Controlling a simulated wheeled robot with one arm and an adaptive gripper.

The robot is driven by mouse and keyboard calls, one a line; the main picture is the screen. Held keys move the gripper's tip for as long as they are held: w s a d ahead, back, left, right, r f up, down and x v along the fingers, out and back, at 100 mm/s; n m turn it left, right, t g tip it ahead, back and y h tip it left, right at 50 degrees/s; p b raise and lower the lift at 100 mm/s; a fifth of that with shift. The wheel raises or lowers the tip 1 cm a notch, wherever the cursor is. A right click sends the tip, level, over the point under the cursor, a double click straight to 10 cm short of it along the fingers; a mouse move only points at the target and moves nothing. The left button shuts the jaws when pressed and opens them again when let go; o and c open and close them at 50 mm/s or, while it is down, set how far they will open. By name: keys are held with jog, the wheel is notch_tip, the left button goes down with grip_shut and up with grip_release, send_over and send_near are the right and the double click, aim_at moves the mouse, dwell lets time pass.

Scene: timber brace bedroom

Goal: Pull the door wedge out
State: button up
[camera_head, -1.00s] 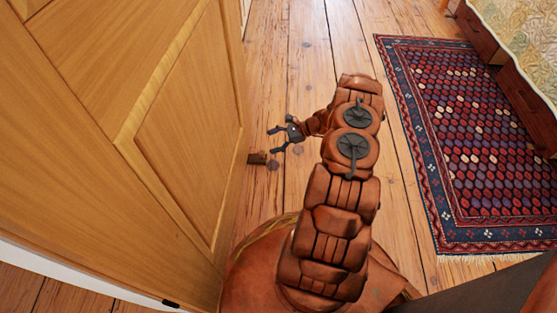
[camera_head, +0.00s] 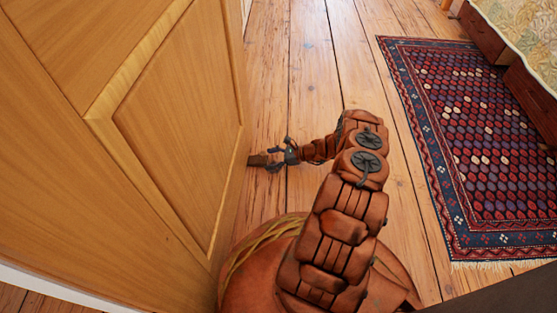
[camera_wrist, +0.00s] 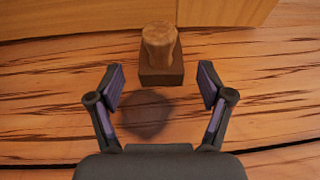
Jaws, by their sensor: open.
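The door wedge (camera_head: 259,160) is a small dark brown block on the floor at the bottom edge of the wooden door (camera_head: 185,120). In the wrist view the wedge (camera_wrist: 161,72) shows a rounded, lighter wooden knob on top and sits against the door's lower edge (camera_wrist: 80,18). My gripper (camera_head: 277,156) is low over the floor, just right of the wedge. In the wrist view my gripper (camera_wrist: 160,85) is open, its two fingers spread to either side of the wedge's near end. I see no finger touching it. The wedge's far end is hidden at the door.
The plank floor (camera_head: 310,80) is clear to the right of the door. A patterned red and blue rug (camera_head: 480,150) lies at the right, beside a bed with wooden drawers (camera_head: 530,100). A round dark shadow or mark shows on the floor between my fingers.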

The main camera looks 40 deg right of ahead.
jog(key=shift+b+x, duration=0.35)
jog(key=shift+x, duration=0.75)
jog(key=c, duration=1.3)
jog(key=o, duration=0.6)
jog(key=c, duration=0.5)
jog(key=shift+c, duration=0.2)
jog(key=shift+s+d, duration=4.9)
jog(key=shift+d, duration=0.15)
